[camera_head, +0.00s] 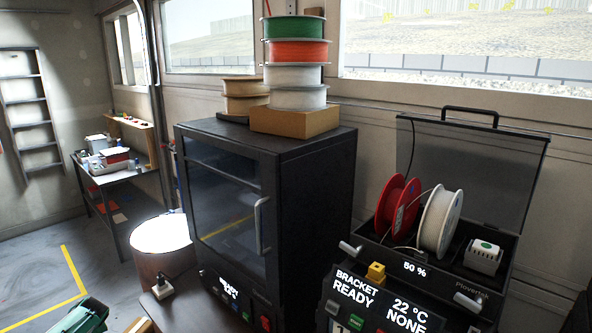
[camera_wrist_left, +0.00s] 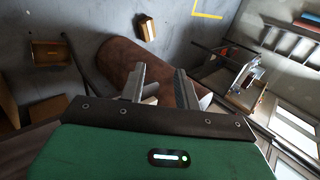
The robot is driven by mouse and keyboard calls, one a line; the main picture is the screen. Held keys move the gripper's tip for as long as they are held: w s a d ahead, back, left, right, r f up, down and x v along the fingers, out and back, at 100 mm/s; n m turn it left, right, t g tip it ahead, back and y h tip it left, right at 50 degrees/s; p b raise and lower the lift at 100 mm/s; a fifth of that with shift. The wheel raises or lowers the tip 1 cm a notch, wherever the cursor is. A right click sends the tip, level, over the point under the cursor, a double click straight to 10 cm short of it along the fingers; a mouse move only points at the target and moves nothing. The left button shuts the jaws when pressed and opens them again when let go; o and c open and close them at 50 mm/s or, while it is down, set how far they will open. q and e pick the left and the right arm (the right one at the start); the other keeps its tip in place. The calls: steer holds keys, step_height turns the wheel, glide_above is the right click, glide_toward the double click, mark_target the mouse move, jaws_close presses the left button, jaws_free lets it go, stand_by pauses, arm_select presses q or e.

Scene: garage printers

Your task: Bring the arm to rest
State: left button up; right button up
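My left gripper (camera_wrist_left: 160,82) shows in the left wrist view with its two grey fingers apart and nothing held between them. Its green housing fills the bottom of that view. In the head view a green shape at the bottom left edge looks like the same housing; its fingers cannot be made out there. A brown drum (camera_wrist_left: 122,62) lies beyond the fingers in the wrist view; I cannot tell the distance. The drum (camera_head: 161,268) has a bright top in the head view. My right gripper is not in view.
A black enclosed printer (camera_head: 316,200) stands in the middle, with filament spools (camera_head: 296,75) on top. An open-lidded dryer box (camera_head: 500,262) holding red and white spools stands right. A workbench (camera_head: 122,176) stands back left. Cardboard boxes (camera_wrist_left: 50,53) lie on the floor.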

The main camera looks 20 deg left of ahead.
arm_select(q)
steer(key=s+a+f+m, duration=0.1)
steer(key=s+f, duration=0.3)
steer(key=s, duration=0.5)
steer(key=s+f+m, duration=0.1)
steer(key=s+f, duration=0.2)
steer(key=s, duration=0.7)
steer(key=s+a+f+m, duration=0.1)
steer(key=s+f, duration=0.3)
steer(key=s, duration=0.5)
steer(key=s+d+f+n+g+h, duration=0.15)
steer(key=s+d+f, duration=0.25)
steer(key=d+f, duration=0.95)
steer(key=s+d+f+n+h, duration=0.1)
steer(key=s+d+f+h, duration=0.15)
steer(key=d+f, duration=1.1)
steer(key=s+d+f+n+h, duration=0.1)
steer(key=s+d+f+h, duration=0.1)
steer(key=d, duration=1.9)
steer(key=s+d+f+n+h, duration=0.1)
steer(key=d+f+h, duration=0.2)
steer(key=d, duration=1.8)
steer(key=shift+m+y, duration=0.25)
steer(key=shift+y, duration=0.05)
steer(key=f+b, duration=0.2)
steer(key=b, duration=0.1)
steer(key=a+f+b, duration=0.1)
steer(key=f+b, duration=0.2)
steer(key=shift+a+f, duration=0.2)
steer(key=shift+f, duration=0.1)
